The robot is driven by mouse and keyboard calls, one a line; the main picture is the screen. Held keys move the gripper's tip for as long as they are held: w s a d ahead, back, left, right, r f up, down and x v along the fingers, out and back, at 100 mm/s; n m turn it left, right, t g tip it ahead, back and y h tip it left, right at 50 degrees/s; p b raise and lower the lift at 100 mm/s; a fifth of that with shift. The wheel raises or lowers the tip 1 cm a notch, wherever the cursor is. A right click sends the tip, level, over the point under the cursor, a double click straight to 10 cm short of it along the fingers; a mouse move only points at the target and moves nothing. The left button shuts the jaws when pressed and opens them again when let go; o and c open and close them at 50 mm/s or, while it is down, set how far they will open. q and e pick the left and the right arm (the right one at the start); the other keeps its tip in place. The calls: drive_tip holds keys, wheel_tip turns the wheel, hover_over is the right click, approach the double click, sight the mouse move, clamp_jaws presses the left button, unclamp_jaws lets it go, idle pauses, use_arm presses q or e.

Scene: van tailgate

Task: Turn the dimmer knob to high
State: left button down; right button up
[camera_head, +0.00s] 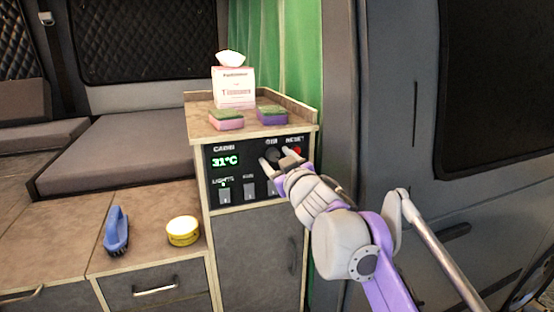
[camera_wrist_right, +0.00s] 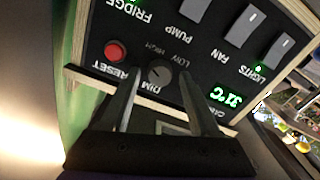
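The dimmer knob (camera_head: 271,154) is a dark round knob on the black control panel (camera_head: 237,182), under the DIM label. In the right wrist view the knob (camera_wrist_right: 159,74) shows upside down, with LOW and HIGH printed around it. Its exact pointer setting is hard to read. My right gripper (camera_head: 275,160) is at the panel, with its fingers apart on either side of the knob. The right wrist view shows gaps between the fingers (camera_wrist_right: 159,88) and the knob, so it is open and not gripping. My left gripper is not in view.
A red RESET button (camera_wrist_right: 116,51) sits beside the knob. Rocker switches (camera_wrist_right: 245,25) and a green 31°C display (camera_wrist_right: 228,96) share the panel. Sponges (camera_head: 227,119) and a tissue box (camera_head: 233,88) stand on top. A blue brush (camera_head: 116,231) and yellow tin (camera_head: 183,231) lie left.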

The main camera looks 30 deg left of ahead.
idle(0.3)
drive_tip(key=b+v, duration=0.1)
drive_tip(key=v, duration=0.9)
drive_tip(key=shift+s+d, duration=0.2)
drive_tip(key=shift+d, duration=0.1)
